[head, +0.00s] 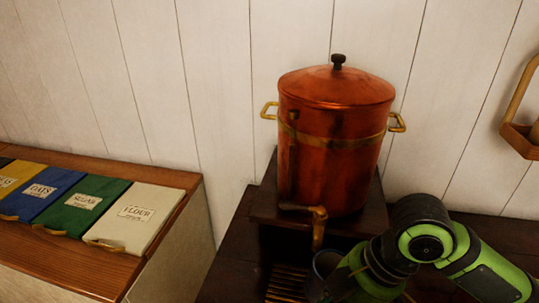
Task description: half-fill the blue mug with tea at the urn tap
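The copper urn (335,150) stands on a dark wooden stand, with its lid on. Its brass tap (318,222) points down at the lower front. A dark bluish cup (325,262), which looks like the blue mug, is just below and slightly right of the tap outlet. Its lower part and inside are hard to make out. My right arm comes in from the right, and its wrist end lies against the cup's right side in the picture. The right gripper's fingers cannot be made out, so its hold is unclear. My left gripper is out of view. No stream of tea is visible.
A slatted drip grate (285,284) lies below the tap. Lidded bins marked oats (45,195), sugar (88,208) and flour (138,222) sit in the left counter. A wooden rack (520,138) hangs at the right wall. A gap separates counter and urn stand.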

